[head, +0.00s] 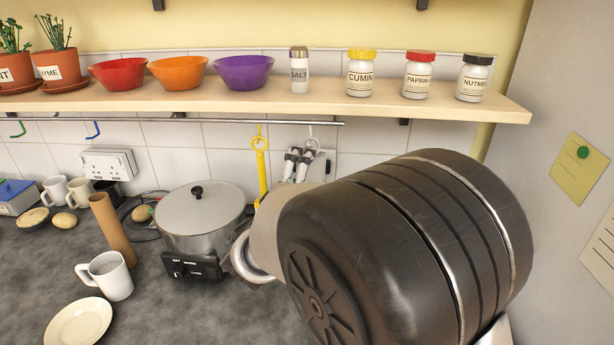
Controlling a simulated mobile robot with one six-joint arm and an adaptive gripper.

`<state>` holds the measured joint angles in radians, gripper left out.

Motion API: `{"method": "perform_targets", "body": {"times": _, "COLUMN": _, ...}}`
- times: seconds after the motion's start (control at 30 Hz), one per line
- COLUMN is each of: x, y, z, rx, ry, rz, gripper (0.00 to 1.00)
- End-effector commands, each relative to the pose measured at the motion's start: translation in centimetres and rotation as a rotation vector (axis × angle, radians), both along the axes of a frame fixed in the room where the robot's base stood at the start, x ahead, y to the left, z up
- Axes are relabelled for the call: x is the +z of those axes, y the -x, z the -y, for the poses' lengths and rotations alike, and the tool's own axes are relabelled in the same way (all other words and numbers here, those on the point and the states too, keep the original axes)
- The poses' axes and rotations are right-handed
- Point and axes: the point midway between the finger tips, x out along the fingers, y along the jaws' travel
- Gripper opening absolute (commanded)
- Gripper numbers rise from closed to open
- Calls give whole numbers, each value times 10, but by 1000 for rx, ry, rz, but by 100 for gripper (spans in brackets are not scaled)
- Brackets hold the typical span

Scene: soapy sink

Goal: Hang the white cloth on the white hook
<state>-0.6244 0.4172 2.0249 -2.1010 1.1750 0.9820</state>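A white hook (311,131) hangs from the metal rail under the shelf, right of the yellow hook. My gripper (298,165) is at the wall just below the white hook, with its fingertips pointing up. It is small in the picture and partly hidden by my own arm, which fills the lower right. I cannot tell whether the fingers are open or shut, or whether they touch the hook. I cannot make out the white cloth; my arm hides much of the area below the hook.
The metal rail (220,121) also bears a green hook (18,129), a blue hook (93,130) and a yellow utensil (261,165). The shelf (200,102) above holds jars and bowls. A lidded pot (200,218) stands left of my arm, with a white mug (108,277) further left.

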Motion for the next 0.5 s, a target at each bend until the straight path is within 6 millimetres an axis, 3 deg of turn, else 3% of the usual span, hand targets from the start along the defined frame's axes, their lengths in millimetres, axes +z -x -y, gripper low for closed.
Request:
{"method": "perform_targets", "body": {"times": 0.33, "x": 0, "y": 1, "z": 0, "rx": 0, "ry": 0, "rz": 0, "gripper": 100}}
{"method": "perform_targets", "body": {"times": 0.5, "x": 0, "y": 16, "z": -6, "rx": 4, "ry": 0, "rz": -1, "gripper": 100}}
